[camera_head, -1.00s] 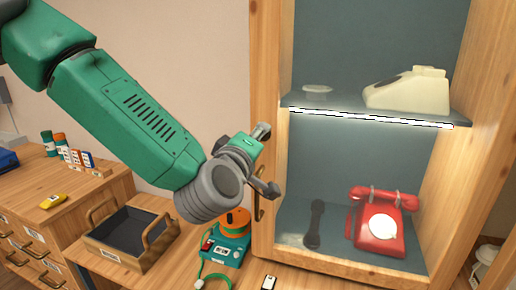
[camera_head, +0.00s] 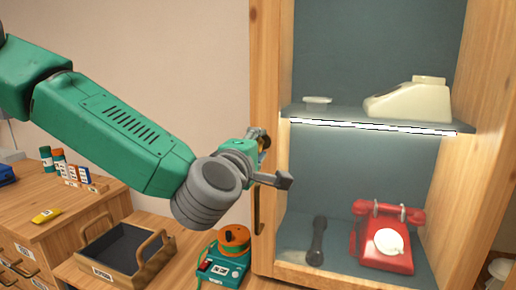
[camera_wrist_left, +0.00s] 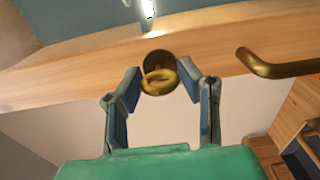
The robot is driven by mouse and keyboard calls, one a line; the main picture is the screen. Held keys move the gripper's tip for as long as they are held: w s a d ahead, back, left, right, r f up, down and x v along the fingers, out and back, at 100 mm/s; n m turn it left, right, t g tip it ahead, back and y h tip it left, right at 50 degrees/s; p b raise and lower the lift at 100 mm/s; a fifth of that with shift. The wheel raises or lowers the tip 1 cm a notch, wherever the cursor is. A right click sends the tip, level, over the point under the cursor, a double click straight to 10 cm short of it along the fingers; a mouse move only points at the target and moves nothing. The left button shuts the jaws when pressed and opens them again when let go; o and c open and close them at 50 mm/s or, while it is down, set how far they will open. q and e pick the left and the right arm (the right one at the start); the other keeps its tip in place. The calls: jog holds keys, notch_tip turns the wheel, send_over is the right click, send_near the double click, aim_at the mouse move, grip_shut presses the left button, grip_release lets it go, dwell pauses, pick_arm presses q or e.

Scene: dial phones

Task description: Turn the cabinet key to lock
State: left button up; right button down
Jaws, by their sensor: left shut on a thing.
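The wooden cabinet (camera_head: 262,60) stands open-fronted on the right of the head view. In the left wrist view, the brass key (camera_wrist_left: 160,82) shows its round bow in front of a round brass lock plate (camera_wrist_left: 157,60) on the cabinet's wooden edge (camera_wrist_left: 70,72). My left gripper (camera_head: 270,158) is at the cabinet's left front edge. The key's shaft is hidden behind the bow. My right gripper is not in view.
A brass handle (camera_wrist_left: 275,65) is beside the lock. Inside the cabinet are a red dial phone (camera_head: 385,240), a black handset (camera_head: 317,240) and a cream phone (camera_head: 410,100). A green device (camera_head: 222,265) and a tray (camera_head: 95,270) stand left of the cabinet.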

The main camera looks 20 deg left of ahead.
pick_arm(q)
jog(key=shift+f, duration=0.15)
jog(key=o, duration=1)
jog(key=shift+o, duration=0.7)
jog(key=shift+w, duration=0.25)
jog(key=shift+s, duration=0.45)
jog(key=s, duration=0.6)
jog(key=shift+s+a, duration=0.15)
jog(key=shift+s, duration=0.1)
jog(key=shift+f, duration=0.1)
